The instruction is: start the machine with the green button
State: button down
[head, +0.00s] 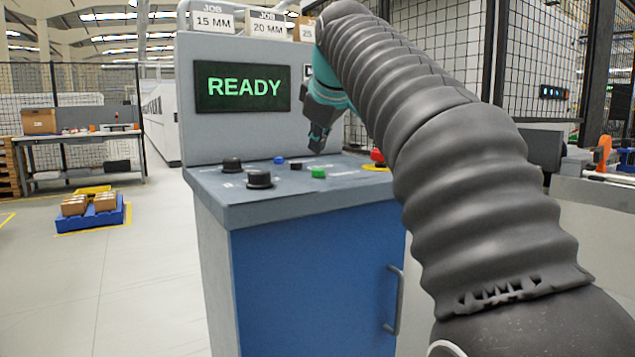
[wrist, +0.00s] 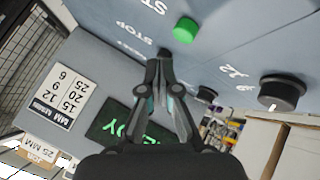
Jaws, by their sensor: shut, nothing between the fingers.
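The green button (head: 318,172) sits on the sloped grey top of the machine's console (head: 345,186). In the wrist view the green button (wrist: 185,30) is beyond my fingertips and a little to the right. My gripper (head: 316,150) points down above the panel, a short way above the green button and apart from it. The wrist view also shows my gripper (wrist: 160,54) with its fingertips together and nothing between them. The screen (head: 243,87) reads READY in green.
Near the green button are a red mushroom button (head: 377,156) on a yellow base, a blue button (head: 279,160), a small black control (head: 296,166) and two black knobs (head: 232,164) (head: 259,179). The upright screen panel stands behind. Job boxes (head: 213,20) sit on top.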

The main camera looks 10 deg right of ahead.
aim_at(318, 173)
jog(key=shift+f+b, duration=0.4)
jog(key=shift+f, duration=0.4)
jog(key=shift+f, duration=0.1)
dwell(0.8)
jog(key=shift+f, duration=0.35)
